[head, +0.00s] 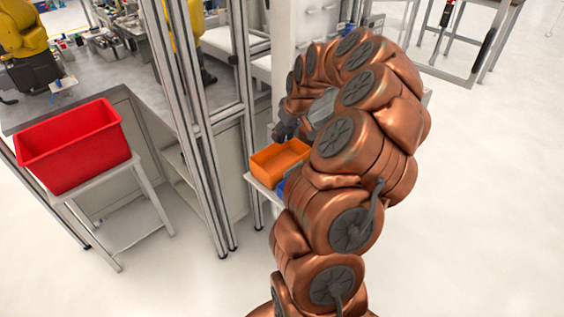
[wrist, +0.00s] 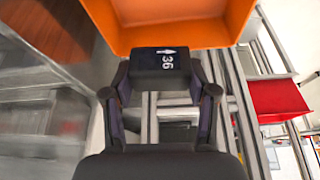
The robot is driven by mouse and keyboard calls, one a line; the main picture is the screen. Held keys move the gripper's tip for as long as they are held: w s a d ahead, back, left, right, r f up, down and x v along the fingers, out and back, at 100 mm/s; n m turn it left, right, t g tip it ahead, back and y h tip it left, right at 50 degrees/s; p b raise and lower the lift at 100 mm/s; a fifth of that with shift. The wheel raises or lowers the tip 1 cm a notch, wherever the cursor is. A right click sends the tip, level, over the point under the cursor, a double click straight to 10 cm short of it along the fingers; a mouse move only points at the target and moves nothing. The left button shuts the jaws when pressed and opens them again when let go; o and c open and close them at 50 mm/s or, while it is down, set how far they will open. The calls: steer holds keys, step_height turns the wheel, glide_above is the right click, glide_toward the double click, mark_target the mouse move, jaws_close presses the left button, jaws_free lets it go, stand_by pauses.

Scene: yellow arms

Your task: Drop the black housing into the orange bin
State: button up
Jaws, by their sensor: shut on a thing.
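The black housing (wrist: 160,66) is a dark block with white marking "36", held between the fingers of my gripper (wrist: 158,92) in the wrist view. The orange bin (wrist: 180,37) fills the top of the wrist view, just beyond the housing; the housing overlaps its near edge in the picture. I cannot tell if they touch. In the head view the orange bin (head: 278,160) sits on a small stand beside the metal frame. My gripper (head: 284,130) shows small and dark near the bin's upper edge, partly hidden by my arm. The housing cannot be made out there.
A red bin (head: 72,145) stands on a grey stand at the left; it also shows in the wrist view (wrist: 278,98). Metal posts (head: 190,120) rise left of the orange bin. A blue object (head: 281,187) is partly hidden beside the orange bin.

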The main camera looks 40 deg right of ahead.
steer(key=shift+f, duration=2.85)
steer(key=o, duration=1.1)
steer(key=shift+c, duration=0.2)
steer(key=shift+r, duration=0.15)
steer(key=v, duration=1.1)
steer(key=shift+s+r, duration=0.2)
steer(key=shift+r, duration=0.1)
